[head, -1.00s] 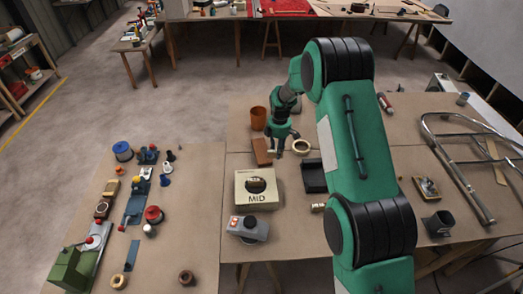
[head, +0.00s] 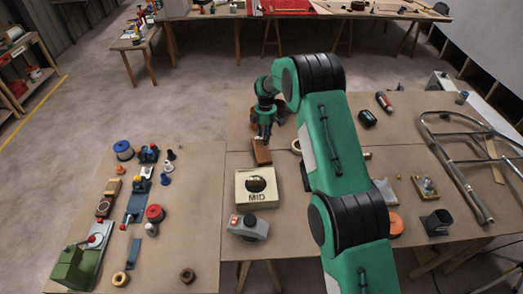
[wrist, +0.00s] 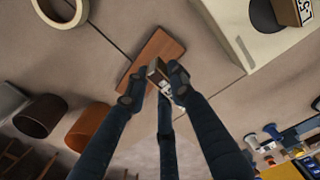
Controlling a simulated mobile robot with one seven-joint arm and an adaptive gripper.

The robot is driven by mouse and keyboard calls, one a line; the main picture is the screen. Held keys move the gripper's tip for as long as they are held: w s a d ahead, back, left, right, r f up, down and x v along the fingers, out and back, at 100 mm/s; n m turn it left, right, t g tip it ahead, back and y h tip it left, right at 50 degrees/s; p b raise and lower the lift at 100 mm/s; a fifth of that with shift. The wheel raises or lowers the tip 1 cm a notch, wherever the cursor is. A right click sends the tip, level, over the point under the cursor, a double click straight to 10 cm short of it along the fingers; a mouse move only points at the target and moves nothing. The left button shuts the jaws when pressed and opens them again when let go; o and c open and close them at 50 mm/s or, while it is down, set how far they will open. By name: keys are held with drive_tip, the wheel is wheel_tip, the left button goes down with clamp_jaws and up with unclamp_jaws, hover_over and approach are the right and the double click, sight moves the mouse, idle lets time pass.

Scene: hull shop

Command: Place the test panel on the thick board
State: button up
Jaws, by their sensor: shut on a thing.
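The thick board (head: 262,153) is a reddish-brown wooden slab lying flat on the table, left of the table's middle. In the wrist view the board (wrist: 160,49) lies just beyond my fingertips. My gripper (head: 264,136) is over the board's far end in the head view. In the wrist view my gripper (wrist: 156,88) is shut on a small piece with a brown edge and a pale, dark-marked face, apparently the test panel (wrist: 155,71). The panel overlaps the board's near edge in that view; I cannot tell whether they touch. The head view does not show the panel clearly.
A cream box marked MID (head: 241,188) stands in front of the board. A pale ring (wrist: 62,10) and an orange-brown cup (wrist: 88,128) are close by. A grey device (head: 248,228) sits near the front edge. A metal tube frame (head: 466,178) lies at the right.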

drive_tip(key=shift+f, duration=0.15)
hover_over(265, 157)
drive_tip(key=shift+w+a+f, duration=0.1)
drive_tip(key=shift+f, duration=1.4)
drive_tip(key=shift+w+f, duration=0.1)
drive_tip(key=shift+f, duration=1.4)
drive_tip(key=shift+f, duration=1.85)
drive_tip(key=shift+f, duration=0.15)
drive_tip(key=o, duration=1)
wheel_tip(265, 157, up, 12)
drive_tip(key=shift+r, duration=0.15)
